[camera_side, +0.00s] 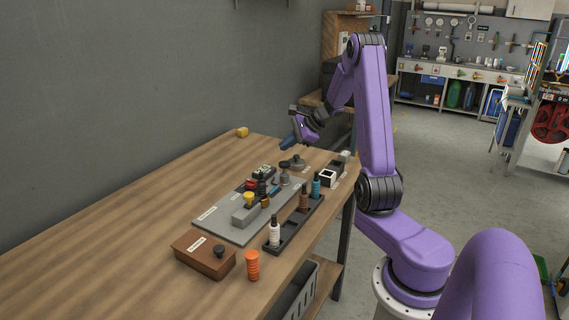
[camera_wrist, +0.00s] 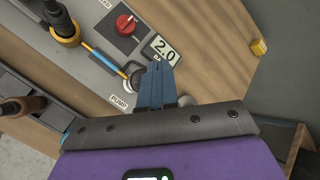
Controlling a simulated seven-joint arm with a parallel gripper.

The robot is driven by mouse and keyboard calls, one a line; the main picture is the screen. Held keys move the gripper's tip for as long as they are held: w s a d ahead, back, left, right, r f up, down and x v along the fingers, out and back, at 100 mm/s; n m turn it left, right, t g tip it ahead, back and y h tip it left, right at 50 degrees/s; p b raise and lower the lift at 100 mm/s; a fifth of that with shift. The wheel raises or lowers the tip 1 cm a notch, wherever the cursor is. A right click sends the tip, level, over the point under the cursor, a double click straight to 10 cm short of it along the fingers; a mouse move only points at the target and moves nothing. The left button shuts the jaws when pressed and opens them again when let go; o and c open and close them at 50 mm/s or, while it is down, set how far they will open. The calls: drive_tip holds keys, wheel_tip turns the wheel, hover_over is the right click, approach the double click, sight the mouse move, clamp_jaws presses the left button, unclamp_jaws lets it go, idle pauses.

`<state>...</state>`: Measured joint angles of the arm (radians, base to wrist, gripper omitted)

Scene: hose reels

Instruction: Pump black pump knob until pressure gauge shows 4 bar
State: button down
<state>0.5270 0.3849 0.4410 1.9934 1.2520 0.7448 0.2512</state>
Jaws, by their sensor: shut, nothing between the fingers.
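The pressure display (camera_wrist: 163,46) reads 2.0 BAR in the wrist view; in the side view (camera_side: 264,172) its digits are too small to read. A "PUMP" label (camera_wrist: 122,101) lies on the grey base plate (camera_wrist: 97,77). Beside it, a round part with a dark rim (camera_wrist: 133,76) is partly hidden by my fingers, so I cannot tell whether it is the black pump knob. My gripper (camera_wrist: 154,68) has its blue fingers together and empty. In the side view my gripper (camera_side: 288,144) is above the far end of the plate, apart from the parts below.
A black tray (camera_side: 291,232) holds several bottles along the table's right edge. A brown box (camera_side: 203,259) and orange stack (camera_side: 252,266) are nearer. A yellow block (camera_side: 242,132) lies far back; the table's left is clear.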

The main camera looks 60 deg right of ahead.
sight(284, 162)
drive_tip(key=shift+f, duration=1.45)
drive_tip(key=shift+f, duration=0.1)
idle(0.9)
drive_tip(key=shift+f, duration=0.3)
drive_tip(key=shift+f, duration=1.3)
idle(1.4)
drive_tip(key=shift+r, duration=1.75)
drive_tip(key=shift+r, duration=0.1)
drive_tip(key=shift+r, duration=2.4)
